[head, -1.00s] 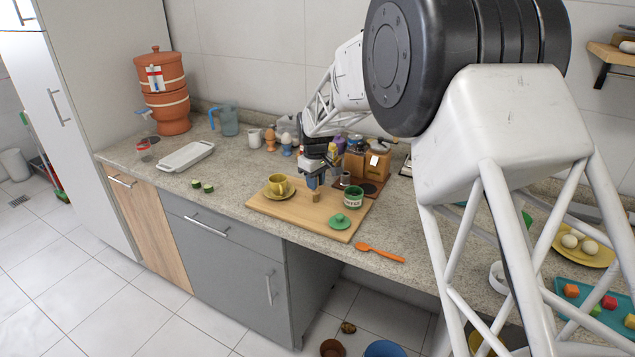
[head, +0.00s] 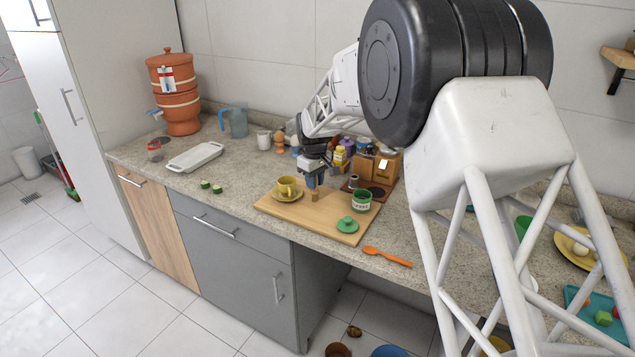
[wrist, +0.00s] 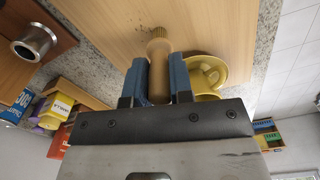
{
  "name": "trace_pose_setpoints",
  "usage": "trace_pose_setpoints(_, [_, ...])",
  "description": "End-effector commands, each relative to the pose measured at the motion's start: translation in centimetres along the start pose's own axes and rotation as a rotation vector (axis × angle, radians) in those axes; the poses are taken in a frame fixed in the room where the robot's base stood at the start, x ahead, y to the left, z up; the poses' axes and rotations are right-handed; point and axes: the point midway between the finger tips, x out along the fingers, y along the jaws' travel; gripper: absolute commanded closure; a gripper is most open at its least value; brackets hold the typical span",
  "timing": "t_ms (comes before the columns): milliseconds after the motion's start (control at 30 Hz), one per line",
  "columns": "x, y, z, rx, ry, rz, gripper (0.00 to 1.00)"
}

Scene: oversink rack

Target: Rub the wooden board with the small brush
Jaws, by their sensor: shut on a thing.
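The wooden board (head: 290,212) lies flat on the stone counter, and it also fills the upper part of the wrist view (wrist: 105,25). My gripper (head: 314,184) is over the board and points down. In the wrist view my gripper (wrist: 160,85) is shut on the small brush (wrist: 158,42), a tan wooden piece with a ribbed tip. The brush (head: 315,194) reaches down at the board; whether its tip touches the wood I cannot tell. A yellow cup (head: 287,187) on a yellow saucer (head: 281,198) stands on the board just left of the gripper.
A green-and-white jar (head: 361,200) and a green lid (head: 347,224) are on the board's right side. An orange spoon (head: 387,256) lies in front. Several bottles and a wooden box (head: 385,168) stand behind.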

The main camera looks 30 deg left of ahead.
Motion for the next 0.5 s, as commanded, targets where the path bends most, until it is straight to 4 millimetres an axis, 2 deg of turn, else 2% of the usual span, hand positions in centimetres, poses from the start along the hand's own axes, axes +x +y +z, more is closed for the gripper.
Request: trace_pose_setpoints(500, [0.10, -0.22, -0.68, 0.000, -0.001, -0.001, 1.00])
